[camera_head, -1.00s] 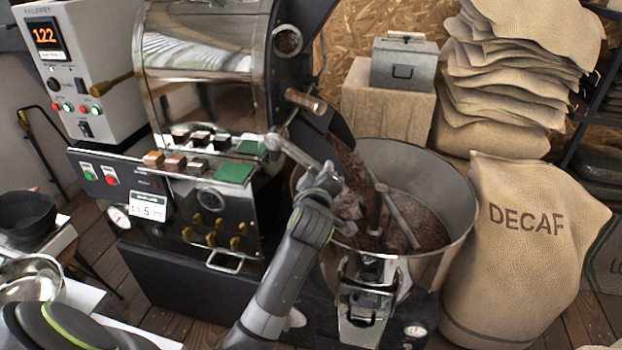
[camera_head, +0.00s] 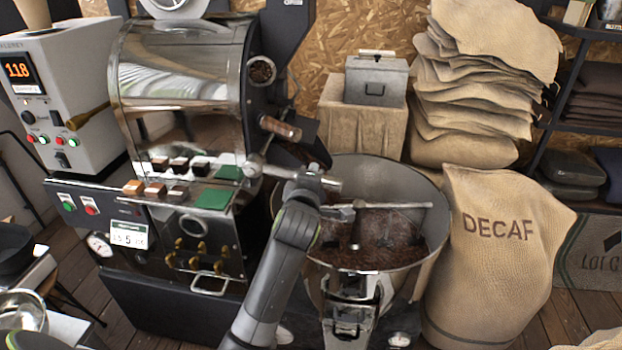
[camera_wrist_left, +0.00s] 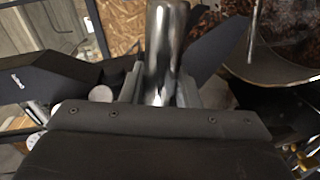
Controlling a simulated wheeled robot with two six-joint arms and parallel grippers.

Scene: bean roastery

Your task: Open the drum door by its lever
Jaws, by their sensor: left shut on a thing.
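The shiny roaster drum (camera_head: 185,85) stands at upper left in the head view. The door lever (camera_head: 279,172) is a metal bar running rightward from a round hub at the drum's lower right. My left gripper (camera_head: 315,182) is shut around the lever's outer end. In the left wrist view the lever (camera_wrist_left: 165,40) is a bright metal cylinder between the fingers. The drum door itself is mostly hidden behind the arm and lever, so I cannot tell how far it stands open. My right gripper is out of view.
The round cooling tray (camera_head: 420,245) with brown beans (camera_head: 385,235) and a stirrer arm (camera_head: 395,205) is right of my gripper. A wooden-handled sampler (camera_head: 280,127) sticks out above the lever. A DECAF sack (camera_head: 495,270) stands at right.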

